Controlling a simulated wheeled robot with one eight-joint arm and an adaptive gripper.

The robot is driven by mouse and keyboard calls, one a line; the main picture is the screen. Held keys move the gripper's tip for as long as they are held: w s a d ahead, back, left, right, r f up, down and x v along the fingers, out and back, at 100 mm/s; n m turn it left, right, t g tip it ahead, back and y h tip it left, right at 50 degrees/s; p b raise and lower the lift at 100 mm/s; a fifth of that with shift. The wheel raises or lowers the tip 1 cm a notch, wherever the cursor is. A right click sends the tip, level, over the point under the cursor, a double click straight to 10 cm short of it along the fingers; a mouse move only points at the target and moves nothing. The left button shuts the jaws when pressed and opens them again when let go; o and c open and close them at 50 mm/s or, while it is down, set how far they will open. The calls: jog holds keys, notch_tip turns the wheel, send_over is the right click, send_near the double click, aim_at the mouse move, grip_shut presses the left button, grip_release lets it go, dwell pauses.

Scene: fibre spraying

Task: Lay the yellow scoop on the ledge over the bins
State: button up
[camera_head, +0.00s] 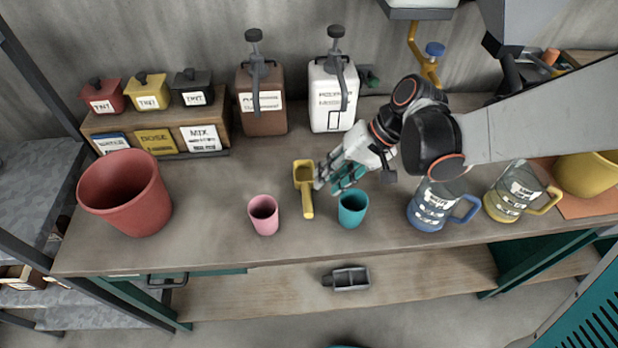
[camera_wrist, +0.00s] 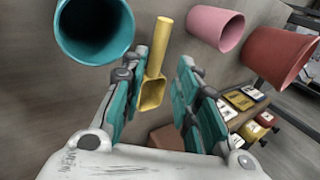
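The yellow scoop (camera_head: 307,201) lies on the workbench, its bowl toward the back and its handle toward the front edge. My gripper (camera_head: 328,181) is just right of the bowl, with its fingers spread and nothing gripped. In the wrist view the scoop (camera_wrist: 152,92) shows in the gap between the fingers of my gripper (camera_wrist: 173,62), nearer the left finger. I cannot tell how high the fingers are above it. A wooden rack at the back left has a ledge (camera_head: 158,119) over several labelled bins (camera_head: 157,141). Small red, yellow and dark tins stand on the ledge.
A teal cup (camera_head: 352,209) stands close by my gripper, and a pink cup (camera_head: 263,216) is left of the scoop handle. A large red bucket (camera_head: 126,198) stands before the rack. Brown (camera_head: 262,108) and white (camera_head: 333,100) pump containers stand behind. Two jugs stand right.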

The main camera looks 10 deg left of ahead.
aim_at(310, 197)
jog(key=x, duration=0.3)
jog(key=shift+a+f+b, duration=0.2)
jog(key=shift+f+b, duration=0.1)
jog(key=shift+b, duration=0.1)
jog(key=b+x, duration=0.2)
jog(key=x, duration=0.3)
jog(key=shift+w+f+b, duration=0.1)
jog(key=shift+f+b, duration=0.05)
jog(key=shift+b, duration=0.15)
jog(key=shift+d, duration=0.1)
grip_shut()
